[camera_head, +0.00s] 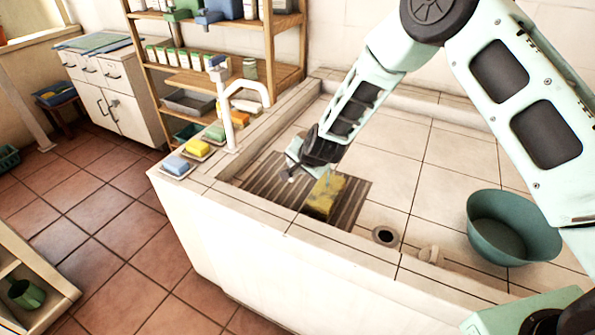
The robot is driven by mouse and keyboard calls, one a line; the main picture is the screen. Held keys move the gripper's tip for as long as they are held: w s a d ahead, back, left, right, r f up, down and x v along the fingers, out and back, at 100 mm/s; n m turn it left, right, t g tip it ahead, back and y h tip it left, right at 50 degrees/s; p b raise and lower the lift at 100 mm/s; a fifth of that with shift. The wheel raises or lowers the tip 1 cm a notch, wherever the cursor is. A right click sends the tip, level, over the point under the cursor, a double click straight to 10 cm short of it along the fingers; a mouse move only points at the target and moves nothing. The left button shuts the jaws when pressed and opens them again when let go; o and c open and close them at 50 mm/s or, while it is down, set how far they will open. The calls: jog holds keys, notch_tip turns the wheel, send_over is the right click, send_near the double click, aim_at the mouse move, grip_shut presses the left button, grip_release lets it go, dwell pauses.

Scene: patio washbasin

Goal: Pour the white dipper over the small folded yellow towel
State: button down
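The small folded yellow towel (324,196), with greyish patches, lies on a brown slatted mat (350,199) inside the tiled basin. My gripper (292,174) is low over the mat, just to the left of the towel and above its upper end. A pale piece shows at my gripper. I cannot tell whether it is the white dipper or part of my gripper. The fingers are small and partly hidden by my wrist, so their opening does not show. No white dipper is clearly visible elsewhere.
A teal bowl (511,229) sits at the right of the basin floor. A drain (385,236) and a small pale object (430,255) lie near the front wall. A white faucet (231,105) and soap bars (176,166) line the left rim. The tiles behind the mat are clear.

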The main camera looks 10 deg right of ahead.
jog(key=shift+d+r+t+y+b, duration=0.1)
jog(key=shift+t+y+b, duration=0.45)
jog(key=shift+b, duration=1.75)
jog(key=t+y+b, duration=0.1)
jog(key=b, duration=0.4)
jog(key=d+m+t+y+b, duration=0.1)
jog(key=y+b, duration=0.1)
jog(key=b, duration=0.2)
jog(key=shift+s+m+t+b, duration=0.3)
jog(key=shift+s+t+b, duration=0.05)
jog(key=shift+b, duration=0.05)
jog(key=t+y+b, duration=0.1)
jog(key=b, duration=0.2)
jog(key=d+f+m+t+y+b, duration=0.1)
jog(key=b, duration=0.3)
jog(key=shift+s+f, duration=0.1)
jog(key=shift+s, duration=0.25)
jog(key=t+b, duration=0.1)
jog(key=b, duration=0.1)
jog(key=d+m+t+y+b, duration=0.1)
jog(key=b, duration=0.2)
jog(key=s+t+y+b, duration=0.1)
jog(key=b, duration=0.2)
jog(key=shift+d+f, duration=0.2)
jog(key=shift+d, duration=0.15)
jog(key=shift+s+d+r+m+t+y+b, duration=0.25)
jog(key=shift+m+t+b, duration=0.15)
jog(key=shift+t+b, duration=0.15)
